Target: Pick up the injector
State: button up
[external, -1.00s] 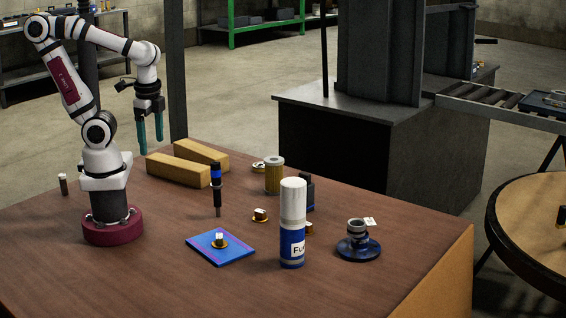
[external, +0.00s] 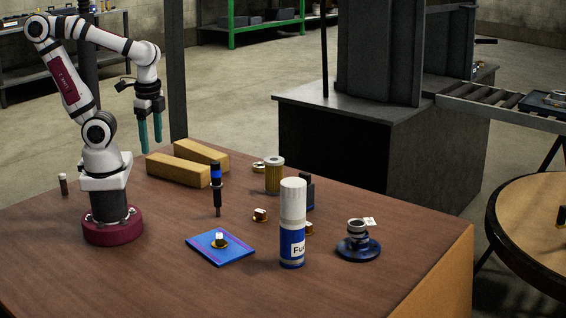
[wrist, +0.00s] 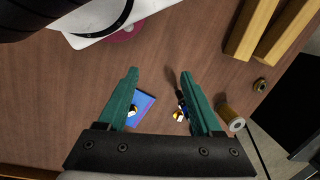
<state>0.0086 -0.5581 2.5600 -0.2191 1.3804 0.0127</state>
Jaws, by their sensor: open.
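The injector (external: 216,190), a slim black body with a blue band near its top, stands upright on the brown table in the external view. In the wrist view the injector (wrist: 181,99) shows beside the right finger, which partly hides it. My gripper (external: 151,147) is open and empty, raised above the table to the left of the injector in the external view. In the wrist view my gripper (wrist: 158,73) shows two green fingers spread wide, with nothing between them at their height.
A blue pad (external: 238,256) with a small brass-based part lies in front of the injector. Two wooden blocks (external: 178,170) lie behind it. A gold filter (external: 274,177), a white-and-blue bottle (external: 292,225) and a dark blue round part (external: 357,247) stand to its right. The front left table is clear.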

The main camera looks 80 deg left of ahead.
jog(key=n+t+h, duration=1)
jog(key=n+h, duration=0.2)
jog(key=n, duration=2.1)
send_near(220, 179)
jog(key=shift+m+y, duration=0.3)
jog(key=x, duration=1.1)
jog(key=shift+w+d+r, duration=0.1)
jog(key=shift+d+r, duration=0.05)
jog(key=shift+d, duration=0.3)
grip_shut()
